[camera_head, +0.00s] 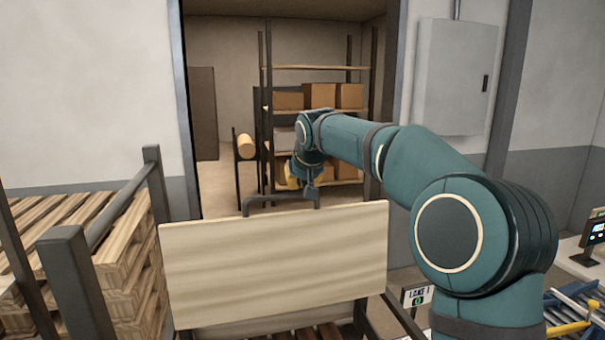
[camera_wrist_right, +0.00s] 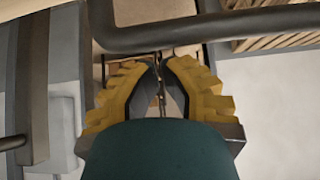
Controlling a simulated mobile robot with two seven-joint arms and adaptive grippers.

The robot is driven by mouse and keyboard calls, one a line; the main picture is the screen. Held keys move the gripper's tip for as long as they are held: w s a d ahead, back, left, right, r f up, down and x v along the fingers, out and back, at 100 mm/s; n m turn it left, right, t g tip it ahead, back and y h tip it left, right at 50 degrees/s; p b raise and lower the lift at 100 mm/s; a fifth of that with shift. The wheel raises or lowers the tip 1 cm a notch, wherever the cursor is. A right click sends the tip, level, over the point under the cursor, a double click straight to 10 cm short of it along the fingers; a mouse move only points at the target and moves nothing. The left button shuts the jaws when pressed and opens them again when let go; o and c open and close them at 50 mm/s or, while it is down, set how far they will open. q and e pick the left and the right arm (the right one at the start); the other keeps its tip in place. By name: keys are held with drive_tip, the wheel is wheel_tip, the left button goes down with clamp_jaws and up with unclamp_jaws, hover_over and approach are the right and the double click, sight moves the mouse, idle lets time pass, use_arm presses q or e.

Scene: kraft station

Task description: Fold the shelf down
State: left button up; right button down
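A pale wooden board (camera_head: 275,265), which looks like the shelf, faces me at the bottom middle of the head view. Its broad face is in full view, and its exact tilt is hard to tell. A dark bent bar (camera_head: 282,197) rises just behind its top edge. My right gripper (camera_head: 293,182) is above and beyond the board, near that bar. In the right wrist view, its yellow fingers (camera_wrist_right: 162,62) are together at the tips with nothing visible between them. A dark bar (camera_wrist_right: 220,28) crosses just beyond the tips; contact cannot be told. My left gripper is not in view.
Dark metal posts (camera_head: 75,270) and stacked wooden pallets (camera_head: 120,245) stand left of the board. A doorway behind shows a rack (camera_head: 318,68) with cardboard boxes. A grey wall cabinet (camera_head: 455,75) hangs at right. A roller conveyor (camera_head: 570,310) is at lower right.

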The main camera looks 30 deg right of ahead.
drive_tip(key=shift+s+a, duration=0.2)
drive_tip(key=shift+s, duration=0.55)
drive_tip(key=shift+s+a, duration=0.2)
drive_tip(key=shift+s, duration=0.55)
